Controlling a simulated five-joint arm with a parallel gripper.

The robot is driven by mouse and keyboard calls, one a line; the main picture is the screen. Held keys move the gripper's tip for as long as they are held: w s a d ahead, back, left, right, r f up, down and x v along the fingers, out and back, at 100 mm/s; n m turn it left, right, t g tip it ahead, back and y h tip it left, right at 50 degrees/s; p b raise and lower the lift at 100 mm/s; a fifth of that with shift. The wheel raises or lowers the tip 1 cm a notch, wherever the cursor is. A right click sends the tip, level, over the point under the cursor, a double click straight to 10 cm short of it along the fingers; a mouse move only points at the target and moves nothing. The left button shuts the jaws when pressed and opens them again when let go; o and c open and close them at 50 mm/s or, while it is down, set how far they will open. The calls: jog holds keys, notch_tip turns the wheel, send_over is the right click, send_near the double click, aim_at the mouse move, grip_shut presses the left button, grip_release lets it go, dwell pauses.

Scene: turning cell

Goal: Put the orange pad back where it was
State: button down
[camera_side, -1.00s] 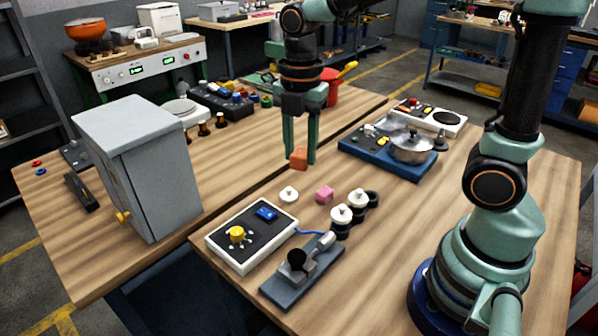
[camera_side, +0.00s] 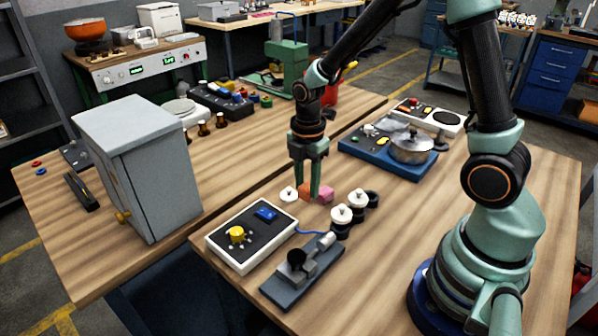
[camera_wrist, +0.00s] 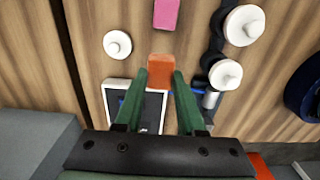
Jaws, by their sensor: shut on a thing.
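The orange pad (camera_side: 305,189) is between the fingertips of my gripper (camera_side: 309,189), low over the near table in the side view. In the wrist view the pad (camera_wrist: 160,68) shows at the tips of my gripper (camera_wrist: 161,82), which is shut on it. A pink block (camera_side: 326,194) is just right of the pad in the side view; it also shows in the wrist view (camera_wrist: 166,14). A white round piece (camera_side: 289,194) is just left of it. I cannot tell whether the pad touches the table.
A control box with a yellow knob (camera_side: 237,233) and a vise-like fixture (camera_side: 302,268) stand in front. White-topped round pieces (camera_side: 341,215) stand at right. A pot (camera_side: 411,148) on a blue tray (camera_side: 366,157) is behind. A grey cabinet (camera_side: 158,175) stands left.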

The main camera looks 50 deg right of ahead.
aim_at(307, 187)
jog(key=shift+f, duration=2.65)
jog(key=shift+f, duration=0.15)
jog(key=c, duration=0.5)
grip_release()
notch_tip(307, 187, up, 12)
jog(key=shift+r, duration=0.25)
jog(key=shift+s+a+r+m+t, duration=0.2)
jog(key=shift+s+r+m+t, duration=0.95)
jog(key=shift+r+m, duration=1.3)
jog(key=shift+s+a+r+m+t, duration=0.25)
jog(key=shift+s+r+m+t, duration=0.85)
jog(key=shift+m, duration=2.45)
jog(key=shift+s+a+r+m+t, duration=0.2)
jog(key=shift+s+r+m+t, duration=0.35)
jog(key=shift+s+r+m, duration=1.95)
